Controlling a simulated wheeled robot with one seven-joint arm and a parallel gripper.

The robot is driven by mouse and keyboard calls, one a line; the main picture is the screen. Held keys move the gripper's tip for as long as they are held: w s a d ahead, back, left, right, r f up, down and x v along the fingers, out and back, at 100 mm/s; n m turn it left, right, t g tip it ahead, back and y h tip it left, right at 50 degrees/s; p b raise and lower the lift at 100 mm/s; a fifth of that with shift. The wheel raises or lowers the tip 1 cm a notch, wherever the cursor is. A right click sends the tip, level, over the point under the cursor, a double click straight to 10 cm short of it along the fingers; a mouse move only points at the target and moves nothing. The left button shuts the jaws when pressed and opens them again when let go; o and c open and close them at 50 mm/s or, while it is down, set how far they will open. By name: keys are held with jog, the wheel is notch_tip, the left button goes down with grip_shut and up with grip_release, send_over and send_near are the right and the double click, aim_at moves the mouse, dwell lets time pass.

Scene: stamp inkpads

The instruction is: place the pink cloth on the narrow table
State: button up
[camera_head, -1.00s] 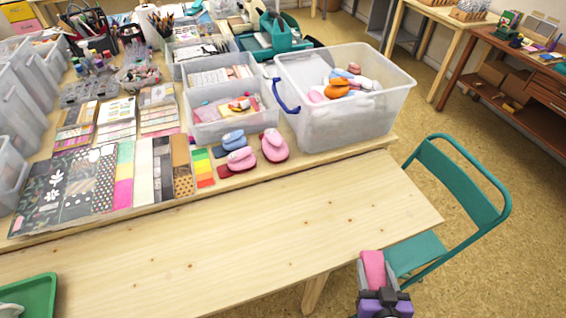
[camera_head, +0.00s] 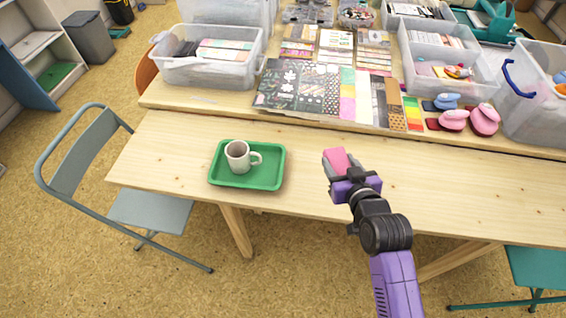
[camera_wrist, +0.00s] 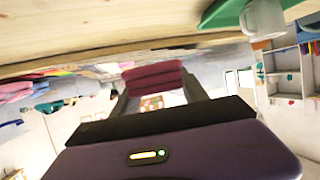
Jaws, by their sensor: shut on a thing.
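The pink cloth (camera_head: 336,160) is a small folded bundle at the tip of my gripper (camera_head: 338,166). In the wrist view the cloth (camera_wrist: 152,77) shows as dark pink layers between the two fingers of my gripper (camera_wrist: 160,88). My gripper is shut on it. In the head view, gripper and cloth appear over the front part of the narrow table (camera_head: 430,185), right of the green tray. I cannot tell how high the cloth is above the wood.
A green tray (camera_head: 218,176) with a white mug (camera_head: 238,158) stands left on the narrow table. Patterned papers (camera_head: 300,95), pink stamps (camera_head: 484,118) and clear bins line the table behind. A grey chair (camera_head: 150,210) is at the left. Bare wood lies right of my gripper.

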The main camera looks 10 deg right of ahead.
jog(key=w+a+r, duration=0.2)
jog(key=w+r, duration=0.4)
jog(key=r, duration=0.2)
send_over(322, 176)
notch_tip(322, 176, down, 16)
jog(key=shift+r+b, duration=0.1)
jog(key=shift+b, duration=0.3)
jog(key=shift+f+b, duration=0.35)
jog(key=shift+f, duration=1.7)
jog(key=shift+f, duration=0.15)
jog(key=o, duration=1.3)
jog(key=shift+o, duration=0.2)
